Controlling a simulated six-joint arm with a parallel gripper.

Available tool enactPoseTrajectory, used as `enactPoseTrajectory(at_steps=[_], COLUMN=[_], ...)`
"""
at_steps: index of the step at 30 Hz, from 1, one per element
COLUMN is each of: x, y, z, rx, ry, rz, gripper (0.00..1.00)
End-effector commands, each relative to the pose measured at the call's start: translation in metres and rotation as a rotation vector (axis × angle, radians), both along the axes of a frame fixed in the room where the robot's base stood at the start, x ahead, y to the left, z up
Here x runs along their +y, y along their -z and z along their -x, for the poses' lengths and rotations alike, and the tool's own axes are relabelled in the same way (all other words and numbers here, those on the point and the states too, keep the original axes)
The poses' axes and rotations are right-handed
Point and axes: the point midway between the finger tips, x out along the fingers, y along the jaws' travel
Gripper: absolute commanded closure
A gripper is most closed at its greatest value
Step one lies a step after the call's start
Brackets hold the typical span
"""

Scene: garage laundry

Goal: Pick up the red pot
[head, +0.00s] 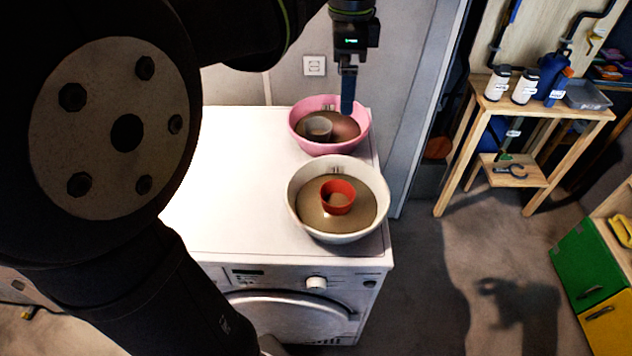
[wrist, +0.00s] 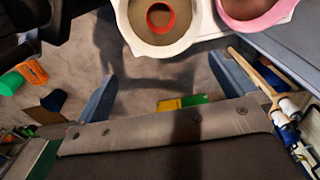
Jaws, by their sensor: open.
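The red pot (head: 338,197) is small and round and stands inside a white basin (head: 296,203) near the front right of the white washing machine. It also shows in the wrist view, the red pot (wrist: 160,16) in the white basin (wrist: 124,22) at the top edge. My gripper (head: 347,108) is above the pink basin at the back, pointing down, apart from the pot. In the wrist view my gripper (wrist: 165,85) has its two fingers wide apart with nothing held between them.
A pink basin (head: 295,130) with a grey pot (head: 318,128) stands behind the white one. The washing machine top (head: 235,190) is clear to the left. A wooden shelf (head: 545,112) with bottles stands at the right. A wall is behind the machine.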

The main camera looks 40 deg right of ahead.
Motion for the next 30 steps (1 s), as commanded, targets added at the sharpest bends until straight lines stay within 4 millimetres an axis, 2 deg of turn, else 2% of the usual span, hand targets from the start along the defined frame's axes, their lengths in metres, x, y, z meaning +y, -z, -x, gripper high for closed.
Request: enactPoseTrajectory(at_steps=[22, 26, 30], x=[0.0, 0.001, 0.003], y=[0.002, 0.018, 0.052], z=[0.0, 0.0, 0.0], rx=[-0.001, -0.004, -0.008], ry=[-0.016, -0.127, -0.377], rz=[0.002, 0.013, 0.043], gripper=[0.03, 0.03, 0.03])
